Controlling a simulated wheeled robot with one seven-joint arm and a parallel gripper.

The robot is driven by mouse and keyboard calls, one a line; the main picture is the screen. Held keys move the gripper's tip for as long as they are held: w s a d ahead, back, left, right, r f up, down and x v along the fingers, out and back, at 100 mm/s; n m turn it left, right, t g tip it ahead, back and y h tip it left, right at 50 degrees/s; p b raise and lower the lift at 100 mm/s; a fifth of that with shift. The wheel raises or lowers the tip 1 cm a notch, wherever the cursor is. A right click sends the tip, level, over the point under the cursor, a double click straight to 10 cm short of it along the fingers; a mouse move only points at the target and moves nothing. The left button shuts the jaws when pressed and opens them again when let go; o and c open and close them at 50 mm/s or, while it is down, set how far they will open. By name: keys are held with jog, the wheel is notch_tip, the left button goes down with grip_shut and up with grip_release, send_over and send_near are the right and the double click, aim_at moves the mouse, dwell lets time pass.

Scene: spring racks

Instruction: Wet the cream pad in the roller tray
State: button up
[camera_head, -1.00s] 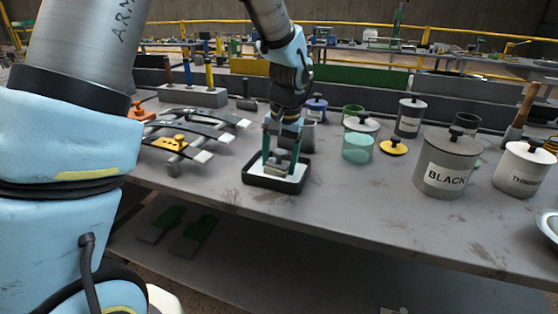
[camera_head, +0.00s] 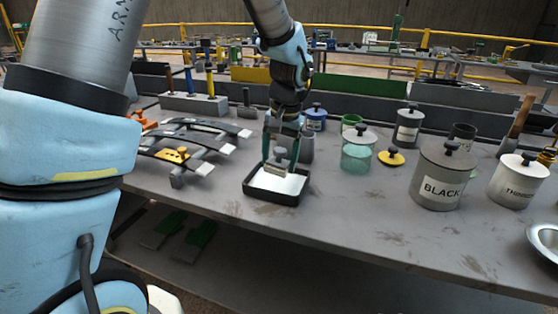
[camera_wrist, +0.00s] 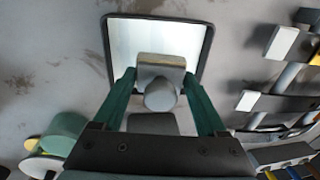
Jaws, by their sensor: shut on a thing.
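The roller tray (camera_head: 262,198) is a black, square-rimmed tray with a white inside, on the bench in the head view; it also shows in the wrist view (camera_wrist: 125,40). My gripper (camera_head: 280,160) is shut on the cream pad (camera_head: 275,169), a small pale grey-beige block with a round grey knob. In the wrist view the teal fingers of my gripper (camera_wrist: 160,80) stand either side of the pad (camera_wrist: 160,62). The pad is over the rear part of the tray's white area. Its underside is hidden, so I cannot tell whether it touches the white.
A rack of curved dark springs with pale ends (camera_head: 205,150) stands left of the tray. To the right are a green glass jar (camera_head: 357,158), a yellow lid (camera_head: 391,158), a BLACK can (camera_head: 443,180) and a THINNER can (camera_head: 518,182). The bench front right of the tray is clear.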

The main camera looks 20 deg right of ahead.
aim_at(279, 149)
jog(key=shift+r, duration=0.15)
dwell(0.4)
notch_tip(279, 149, up, 4)
jog(key=p, duration=0.3)
dwell(0.4)
